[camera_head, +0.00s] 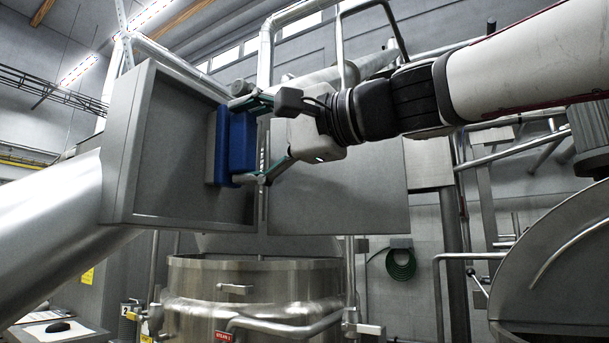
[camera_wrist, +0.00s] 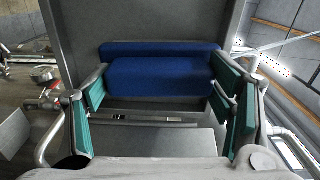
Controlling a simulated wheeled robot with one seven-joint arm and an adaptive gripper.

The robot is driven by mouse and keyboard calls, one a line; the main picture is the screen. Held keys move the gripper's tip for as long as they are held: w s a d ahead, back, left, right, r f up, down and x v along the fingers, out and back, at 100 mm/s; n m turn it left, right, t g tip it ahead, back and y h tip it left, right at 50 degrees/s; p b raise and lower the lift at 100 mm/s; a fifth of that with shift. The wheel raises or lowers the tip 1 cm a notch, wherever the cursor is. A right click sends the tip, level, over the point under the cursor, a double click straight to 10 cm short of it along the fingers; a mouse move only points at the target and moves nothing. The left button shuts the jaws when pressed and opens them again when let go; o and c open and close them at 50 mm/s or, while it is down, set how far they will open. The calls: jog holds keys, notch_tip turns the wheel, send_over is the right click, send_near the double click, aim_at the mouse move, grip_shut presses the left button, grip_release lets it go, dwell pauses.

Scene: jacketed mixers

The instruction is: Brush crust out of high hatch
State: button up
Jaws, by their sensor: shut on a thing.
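My gripper (camera_head: 256,142) is shut on a blue brush (camera_head: 237,142), with a green-padded finger on each side. The brush is at the mouth of a high grey hatch box (camera_head: 172,120), near its right side. In the wrist view the blue brush (camera_wrist: 155,77) lies level between the fingers of my gripper (camera_wrist: 158,95), in front of a plain grey wall. No crust can be made out in either view.
A flat grey panel (camera_head: 345,195), perhaps the hatch door, hangs behind and below my gripper. A steel vessel (camera_head: 255,285) stands beneath. A large pale pipe (camera_head: 55,225) meets the box at left. Pipes cross above, and a raised round lid (camera_head: 560,265) stands at right.

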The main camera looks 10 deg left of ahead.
jog(key=shift+s+a, duration=0.45)
jog(key=shift+s, duration=0.8)
jog(key=shift+s+a, duration=0.5)
jog(key=shift+s, duration=0.7)
jog(key=shift+s+a, duration=0.45)
jog(key=shift+s, duration=0.8)
jog(key=shift+c, duration=0.2)
jog(key=shift+d, duration=0.1)
jog(key=shift+b+v, duration=0.6)
jog(key=shift+v, duration=2.3)
jog(key=v, duration=0.3)
